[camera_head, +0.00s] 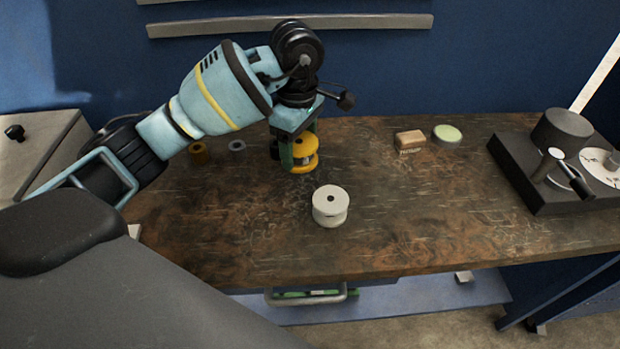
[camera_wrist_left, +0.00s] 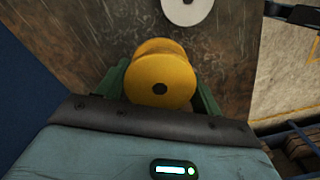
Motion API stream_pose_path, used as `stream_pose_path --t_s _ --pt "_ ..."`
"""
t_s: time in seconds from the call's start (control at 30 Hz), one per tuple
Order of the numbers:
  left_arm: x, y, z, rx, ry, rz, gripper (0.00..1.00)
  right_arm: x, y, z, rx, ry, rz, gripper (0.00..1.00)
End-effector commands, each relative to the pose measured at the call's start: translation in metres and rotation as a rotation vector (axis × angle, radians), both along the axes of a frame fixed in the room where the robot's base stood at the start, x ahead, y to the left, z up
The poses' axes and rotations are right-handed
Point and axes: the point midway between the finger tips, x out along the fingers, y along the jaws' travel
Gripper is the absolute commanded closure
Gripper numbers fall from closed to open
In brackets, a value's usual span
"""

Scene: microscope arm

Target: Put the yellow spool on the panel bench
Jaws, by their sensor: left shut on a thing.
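The yellow spool (camera_head: 304,151) is between the green fingers of my left gripper (camera_head: 293,155), above or at the brown wooden bench top (camera_head: 400,235). I cannot tell whether the spool touches the bench top. My right gripper is not in view.
A white spool (camera_head: 330,206) stands in front of the held spool. An orange-brown ring (camera_head: 199,153) and a grey ring (camera_head: 237,146) lie behind left. A wooden block (camera_head: 410,140), a pale green round tin (camera_head: 447,135) and a black device (camera_head: 550,170) are to the right.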

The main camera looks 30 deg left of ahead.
Motion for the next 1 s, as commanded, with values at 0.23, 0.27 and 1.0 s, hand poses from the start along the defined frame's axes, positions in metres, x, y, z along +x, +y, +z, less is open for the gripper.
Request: stream_pose_path --t_s 0.23,0.27,1.0 --pt "0.000 0.000 -0.009 0.000 0.001 0.000 0.61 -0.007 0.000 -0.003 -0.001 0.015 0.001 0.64" --pt "0.000 0.000 -0.014 0.000 0.002 0.000 0.61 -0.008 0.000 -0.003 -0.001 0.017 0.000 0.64" --pt "-0.001 0.000 -0.085 0.000 0.002 0.000 0.61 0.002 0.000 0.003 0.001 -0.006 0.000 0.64"
